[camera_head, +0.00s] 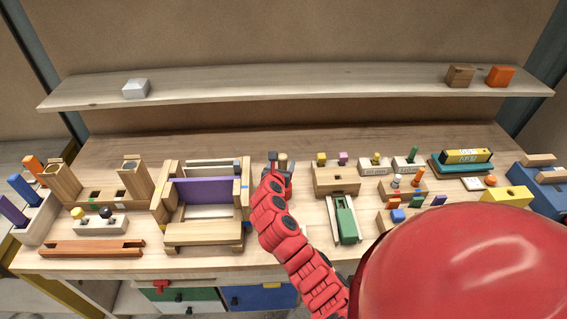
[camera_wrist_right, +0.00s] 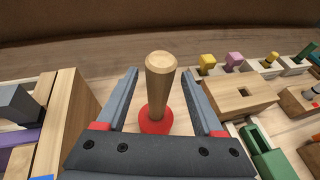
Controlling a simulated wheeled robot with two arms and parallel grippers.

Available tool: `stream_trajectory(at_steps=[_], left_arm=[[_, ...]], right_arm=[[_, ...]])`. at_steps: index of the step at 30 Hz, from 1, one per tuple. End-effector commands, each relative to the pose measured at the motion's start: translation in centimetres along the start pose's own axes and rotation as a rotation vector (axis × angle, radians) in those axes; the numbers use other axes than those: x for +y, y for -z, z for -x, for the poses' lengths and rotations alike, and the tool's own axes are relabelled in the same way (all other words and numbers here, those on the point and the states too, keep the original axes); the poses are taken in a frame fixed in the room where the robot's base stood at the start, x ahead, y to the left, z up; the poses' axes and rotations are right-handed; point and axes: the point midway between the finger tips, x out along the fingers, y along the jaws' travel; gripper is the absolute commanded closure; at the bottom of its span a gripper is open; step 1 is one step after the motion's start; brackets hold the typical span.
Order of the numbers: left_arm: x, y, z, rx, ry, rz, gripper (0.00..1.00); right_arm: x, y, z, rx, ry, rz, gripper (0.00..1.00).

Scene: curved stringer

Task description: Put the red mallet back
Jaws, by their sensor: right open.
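The red mallet shows in the right wrist view as an upright light wooden handle (camera_wrist_right: 160,78) with a round red part (camera_wrist_right: 156,121) at its lower end. In the head view only the top of its handle (camera_head: 283,159) shows, mostly hidden by my gripper. My right gripper (camera_head: 277,170) is open over the bench. In the right wrist view its two grey fingers (camera_wrist_right: 158,92) stand on either side of the handle, with a visible gap on each side. My left gripper is not in view.
A wooden frame with a purple panel (camera_head: 203,190) stands close left of my right gripper. A wooden block with a square hole (camera_head: 337,181) and a green piece in a holder (camera_head: 346,221) are close right. The shelf (camera_head: 290,84) behind holds a few blocks.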

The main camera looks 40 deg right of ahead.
Motion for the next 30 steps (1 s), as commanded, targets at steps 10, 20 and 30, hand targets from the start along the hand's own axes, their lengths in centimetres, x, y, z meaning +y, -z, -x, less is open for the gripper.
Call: stream_trajectory(at_steps=[10,20,30], left_arm=[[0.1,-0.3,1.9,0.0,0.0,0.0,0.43],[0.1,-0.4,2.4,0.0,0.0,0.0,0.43],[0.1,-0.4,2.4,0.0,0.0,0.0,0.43]], right_arm=[[0.2,0.2,5.5,-0.001,-0.007,0.001,0.31],[0.1,0.1,8.0,0.001,-0.004,0.002,0.31],[0.1,0.1,8.0,0.001,-0.002,0.002,0.31]])
